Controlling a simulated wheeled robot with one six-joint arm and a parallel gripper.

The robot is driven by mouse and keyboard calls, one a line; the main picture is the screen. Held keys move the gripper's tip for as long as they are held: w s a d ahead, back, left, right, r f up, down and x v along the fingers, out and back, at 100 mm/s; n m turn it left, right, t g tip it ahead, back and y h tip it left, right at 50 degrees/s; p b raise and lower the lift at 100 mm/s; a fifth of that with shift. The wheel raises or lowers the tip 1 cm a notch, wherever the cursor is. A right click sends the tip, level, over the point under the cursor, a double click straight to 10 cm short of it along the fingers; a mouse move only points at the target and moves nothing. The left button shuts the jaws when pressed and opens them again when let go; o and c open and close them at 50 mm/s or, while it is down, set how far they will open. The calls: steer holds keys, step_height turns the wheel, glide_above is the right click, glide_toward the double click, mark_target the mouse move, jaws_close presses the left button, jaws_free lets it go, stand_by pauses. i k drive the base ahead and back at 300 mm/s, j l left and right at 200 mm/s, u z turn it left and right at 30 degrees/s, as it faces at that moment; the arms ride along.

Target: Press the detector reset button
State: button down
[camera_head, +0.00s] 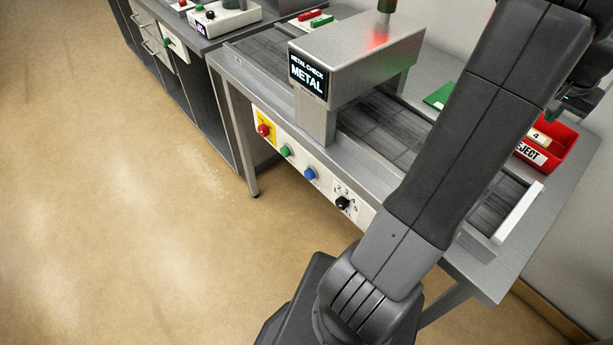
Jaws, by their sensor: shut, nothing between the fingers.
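The metal detector (357,55) is a grey arch over a conveyor. Its screen (308,74) reads METAL CHECK and METAL, and a red glow shows on its top. The front panel below has a red button on a yellow plate (264,130), a green button (286,150), a blue button (309,174) and a black dial (343,203) with numbers. I read no reset label on any button. My gripper (578,103) shows only as small dark parts near the right edge, beyond my arm and well away from the buttons. It looks shut and empty, though its fingertips are unclear.
My arm crosses the right side and covers part of the conveyor (380,137). A red REJECT bin (556,150) stands behind it on the right. A green piece (440,96) lies behind the belt. A second bench (205,45) stands at upper left. The floor in front is clear.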

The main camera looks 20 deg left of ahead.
mark_target(308, 174)
steer(key=k, duration=1.5)
